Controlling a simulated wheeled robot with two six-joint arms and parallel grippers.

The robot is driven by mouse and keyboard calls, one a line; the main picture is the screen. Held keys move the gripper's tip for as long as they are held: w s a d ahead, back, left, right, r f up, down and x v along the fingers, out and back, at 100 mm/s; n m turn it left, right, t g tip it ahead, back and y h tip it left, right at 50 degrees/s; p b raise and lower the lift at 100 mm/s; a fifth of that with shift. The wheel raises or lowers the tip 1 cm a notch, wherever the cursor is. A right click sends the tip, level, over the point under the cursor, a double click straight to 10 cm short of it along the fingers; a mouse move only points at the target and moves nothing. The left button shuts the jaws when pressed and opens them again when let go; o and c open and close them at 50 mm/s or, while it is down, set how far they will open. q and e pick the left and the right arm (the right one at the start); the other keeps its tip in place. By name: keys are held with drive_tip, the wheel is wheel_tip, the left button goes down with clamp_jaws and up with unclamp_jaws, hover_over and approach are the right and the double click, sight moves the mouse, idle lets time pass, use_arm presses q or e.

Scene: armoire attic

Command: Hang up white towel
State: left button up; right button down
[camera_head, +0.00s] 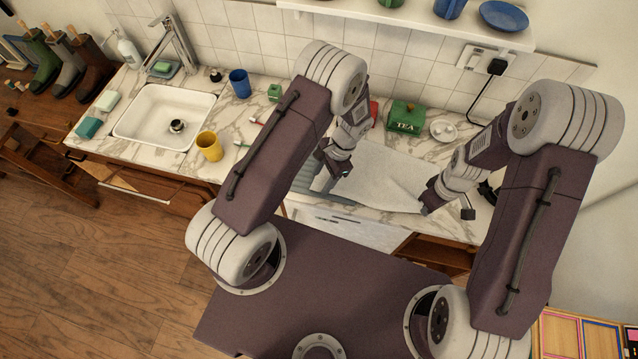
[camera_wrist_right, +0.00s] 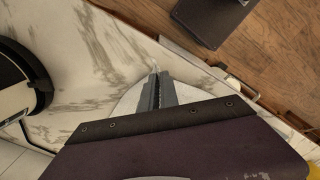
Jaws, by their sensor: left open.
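The white towel (camera_head: 375,172) lies spread over the marble counter in the head view, between my two grippers. Part of it is hidden by my left arm. My left gripper (camera_head: 330,165) is open over the towel's left part. My right gripper (camera_head: 443,204) is at the towel's right front corner. In the right wrist view my right gripper (camera_wrist_right: 158,92) has its fingers close together, with white cloth (camera_wrist_right: 127,104) showing beside them; it looks shut on the towel.
A green TEA box (camera_head: 405,115) and a white dish (camera_head: 443,130) stand behind the towel. A yellow mug (camera_head: 209,147), a blue cup (camera_head: 240,83) and the sink (camera_head: 165,117) are to the left. A shelf (camera_head: 430,22) runs above.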

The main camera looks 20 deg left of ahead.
use_arm(q)
drive_tip(key=shift+s+f, duration=0.1)
drive_tip(key=shift+f, duration=0.1)
drive_tip(key=shift+c, duration=0.2)
clamp_jaws()
idle(0.4)
wheel_tip(320, 180, up, 4)
drive_tip(key=shift+r, duration=0.55)
